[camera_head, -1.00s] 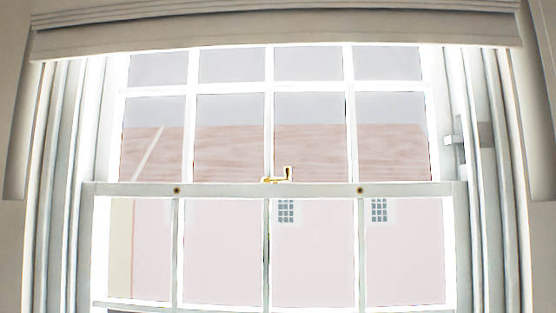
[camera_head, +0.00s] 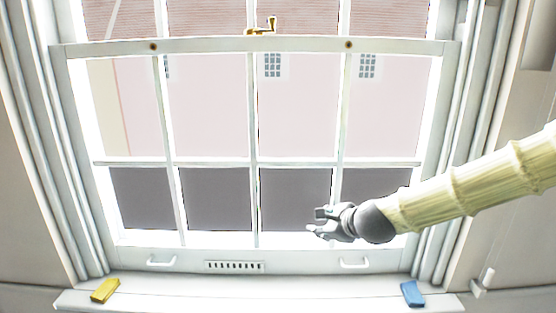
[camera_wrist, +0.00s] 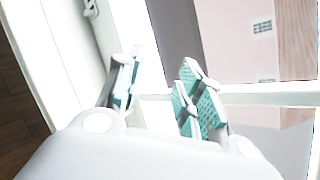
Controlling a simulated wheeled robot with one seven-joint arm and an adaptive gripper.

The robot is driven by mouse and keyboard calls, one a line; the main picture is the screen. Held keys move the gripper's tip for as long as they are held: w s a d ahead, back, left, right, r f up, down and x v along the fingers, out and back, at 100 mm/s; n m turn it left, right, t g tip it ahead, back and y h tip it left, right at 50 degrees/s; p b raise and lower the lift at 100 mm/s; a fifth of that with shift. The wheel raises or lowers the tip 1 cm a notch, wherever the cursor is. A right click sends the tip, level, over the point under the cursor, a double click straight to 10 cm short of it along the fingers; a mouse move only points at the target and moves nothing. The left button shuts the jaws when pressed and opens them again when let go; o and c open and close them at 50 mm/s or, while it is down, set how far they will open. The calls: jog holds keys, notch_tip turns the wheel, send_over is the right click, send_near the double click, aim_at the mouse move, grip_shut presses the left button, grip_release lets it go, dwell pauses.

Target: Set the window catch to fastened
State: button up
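The window catch (camera_head: 262,27) is a small brass piece on top of the sash meeting rail (camera_head: 210,45), near the middle. Its short lever end sticks up at the right. My gripper (camera_head: 316,222) is in front of the lower sash, well below and a little right of the catch. In the wrist view my gripper (camera_wrist: 158,95) has its two teal-padded fingers apart, with nothing between them. The catch is not seen in the wrist view.
A yellow block (camera_head: 105,290) and a blue block (camera_head: 412,293) lie on the window sill (camera_head: 250,298). Two white sash handles and a slotted vent (camera_head: 234,266) are on the bottom rail. The space before the upper panes is clear.

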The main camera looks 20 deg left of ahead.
jog(key=w+a+r+m+t+y, duration=0.1)
jog(key=a+r+m+t+y, duration=0.2)
jog(key=r, duration=2.3)
jog(key=m+y+p, duration=0.1)
jog(key=m+y, duration=0.2)
jog(key=m, duration=0.2)
send_near(274, 19)
jog(key=p+x, duration=0.4)
jog(key=x, duration=0.4)
jog(key=shift+w+a, duration=0.25)
jog(key=shift+a, duration=0.05)
grip_shut()
